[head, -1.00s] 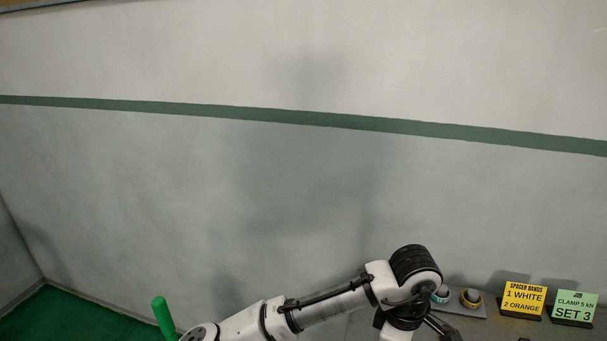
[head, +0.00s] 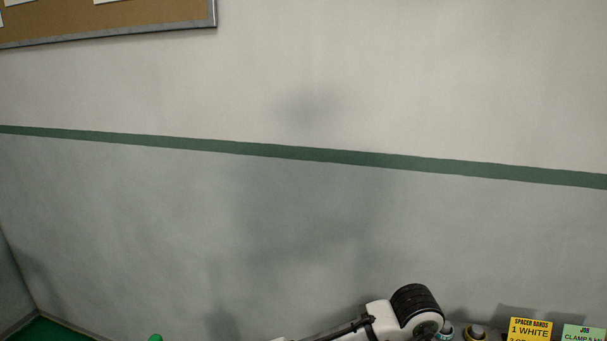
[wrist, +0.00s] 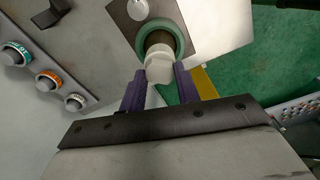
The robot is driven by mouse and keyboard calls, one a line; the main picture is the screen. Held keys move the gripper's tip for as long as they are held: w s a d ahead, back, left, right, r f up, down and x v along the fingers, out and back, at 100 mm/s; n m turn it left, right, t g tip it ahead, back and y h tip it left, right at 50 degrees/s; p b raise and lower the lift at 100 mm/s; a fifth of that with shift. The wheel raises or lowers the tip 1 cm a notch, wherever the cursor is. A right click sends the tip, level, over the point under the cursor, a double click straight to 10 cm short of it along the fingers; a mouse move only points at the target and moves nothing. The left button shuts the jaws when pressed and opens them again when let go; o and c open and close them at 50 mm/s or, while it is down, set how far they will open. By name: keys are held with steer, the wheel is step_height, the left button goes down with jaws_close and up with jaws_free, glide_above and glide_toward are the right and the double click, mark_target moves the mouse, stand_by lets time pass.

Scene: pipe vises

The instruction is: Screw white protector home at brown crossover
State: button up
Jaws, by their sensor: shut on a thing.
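In the wrist view my gripper (wrist: 158,78) has its two purple fingers on either side of the white protector (wrist: 158,69) and is shut on it. The protector is a short pale cylinder. Its far end meets a brown pipe end (wrist: 158,40), which looks like the brown crossover, inside a green ring (wrist: 180,38). I cannot tell how far the protector is threaded on. In the head view my gripper, the protector and the crossover are below the frame; only part of my arm shows at the bottom.
Knobs with teal (wrist: 14,54), orange (wrist: 48,79) and white (wrist: 75,101) rings stand on a grey panel at left. A yellow part (wrist: 204,84) lies right of the fingers, with green floor beyond. The head view shows a yellow sign (head: 530,329) and a green sign (head: 582,333).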

steer(key=shift+c, duration=0.6)
steer(key=m, duration=1.2)
steer(key=shift+m, duration=1.2)
